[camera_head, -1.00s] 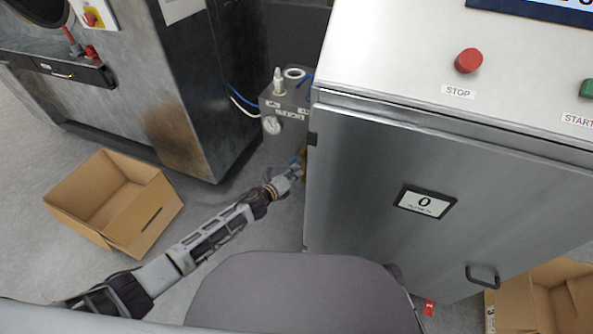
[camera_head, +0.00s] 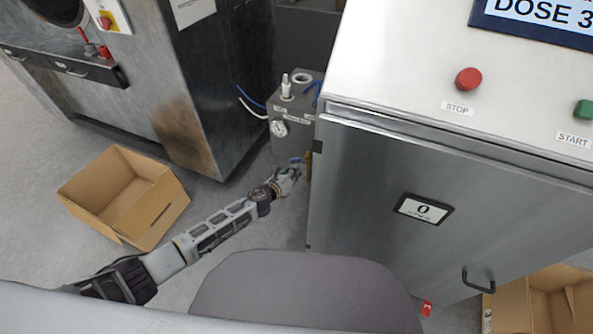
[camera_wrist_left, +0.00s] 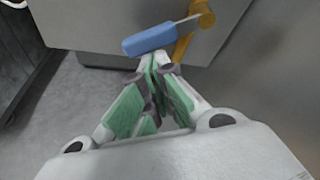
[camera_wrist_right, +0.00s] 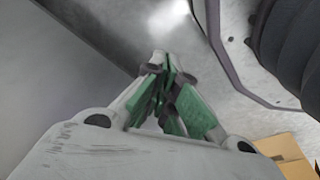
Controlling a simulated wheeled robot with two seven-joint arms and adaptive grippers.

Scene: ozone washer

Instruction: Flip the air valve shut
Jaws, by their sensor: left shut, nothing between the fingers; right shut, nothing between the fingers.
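The air valve has a blue lever handle (camera_wrist_left: 150,39) on a thin metal stem and a yellow body (camera_wrist_left: 203,16), beside the steel cabinet. In the head view the blue handle (camera_head: 296,160) and yellow part (camera_head: 308,167) are small, at the cabinet's left edge. My left gripper (camera_head: 294,171) is shut and empty, just below the handle. In the left wrist view its fingertips (camera_wrist_left: 153,59) meet close under the handle's underside; I cannot tell whether they touch. My right gripper (camera_wrist_right: 161,62) is shut and empty in its wrist view, away from the valve, and hidden from the head view.
The steel cabinet (camera_head: 380,175) with red STOP (camera_head: 468,79) and green START (camera_head: 584,109) buttons stands at right. A grey gauge box (camera_head: 291,118) is behind the valve. Cardboard boxes lie on the floor at left (camera_head: 150,210) and right (camera_head: 510,305).

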